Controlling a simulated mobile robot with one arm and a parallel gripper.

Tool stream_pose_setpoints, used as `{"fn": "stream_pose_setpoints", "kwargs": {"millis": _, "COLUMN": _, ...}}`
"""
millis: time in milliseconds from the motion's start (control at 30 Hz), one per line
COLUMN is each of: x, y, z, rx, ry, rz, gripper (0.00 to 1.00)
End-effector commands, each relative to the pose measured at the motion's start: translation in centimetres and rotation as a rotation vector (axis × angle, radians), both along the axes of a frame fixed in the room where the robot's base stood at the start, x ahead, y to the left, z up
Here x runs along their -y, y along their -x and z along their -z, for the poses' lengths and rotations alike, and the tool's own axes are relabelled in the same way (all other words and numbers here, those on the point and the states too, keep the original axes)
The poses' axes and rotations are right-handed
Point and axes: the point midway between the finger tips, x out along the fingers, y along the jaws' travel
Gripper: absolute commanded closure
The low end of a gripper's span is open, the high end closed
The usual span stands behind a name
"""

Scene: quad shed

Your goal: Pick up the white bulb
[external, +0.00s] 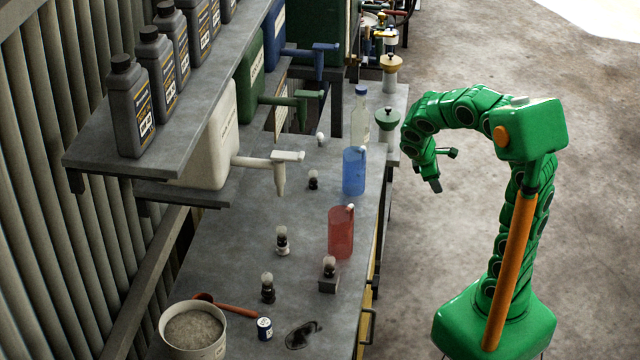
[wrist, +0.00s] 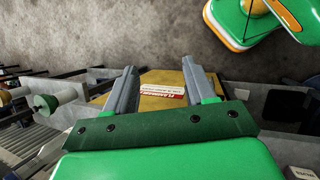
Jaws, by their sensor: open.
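Several small bulbs stand on the grey workbench (external: 225,262). One small, pale, whitish bulb (external: 320,139) is near the back, left of the clear bottle. Others have pale tops and dark or banded bases: one bulb (external: 313,180) left of the blue cup, one bulb (external: 281,241) mid-bench, one bulb (external: 267,288) nearer the front and one bulb (external: 329,268) on a small block. I cannot tell for sure which is the white bulb. My gripper (external: 436,186) is right of the bench, over the floor, apart from all bulbs. In the wrist view my gripper (wrist: 163,82) is open and empty.
A white tap (external: 270,161) juts over the bench from a white container. A bucket (external: 193,333) and red scoop (external: 232,308) are at the front.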

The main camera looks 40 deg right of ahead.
Motion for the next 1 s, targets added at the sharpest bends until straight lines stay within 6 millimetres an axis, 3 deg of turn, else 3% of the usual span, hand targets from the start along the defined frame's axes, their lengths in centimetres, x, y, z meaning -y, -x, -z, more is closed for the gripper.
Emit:
{"fn": "stream_pose_setpoints", "kwargs": {"millis": 167, "x": -1.4, "y": -4.5, "z": 0.6, "rx": -0.027, "ry": 0.081, "rz": -0.169, "gripper": 0.46}}
{"fn": "stream_pose_setpoints", "kwargs": {"millis": 467, "x": -5.0, "y": -14.2, "z": 0.3, "rx": 0.015, "ry": 0.246, "rz": -0.457, "gripper": 0.46}}
{"fn": "stream_pose_setpoints", "kwargs": {"millis": 800, "x": -12.6, "y": -23.7, "z": 0.6, "rx": 0.057, "ry": 0.422, "rz": -0.789, "gripper": 0.46}}
{"fn": "stream_pose_setpoints", "kwargs": {"millis": 1000, "x": -16.6, "y": -27.0, "z": 1.2, "rx": 0.066, "ry": 0.495, "rz": -0.93, "gripper": 0.46}}
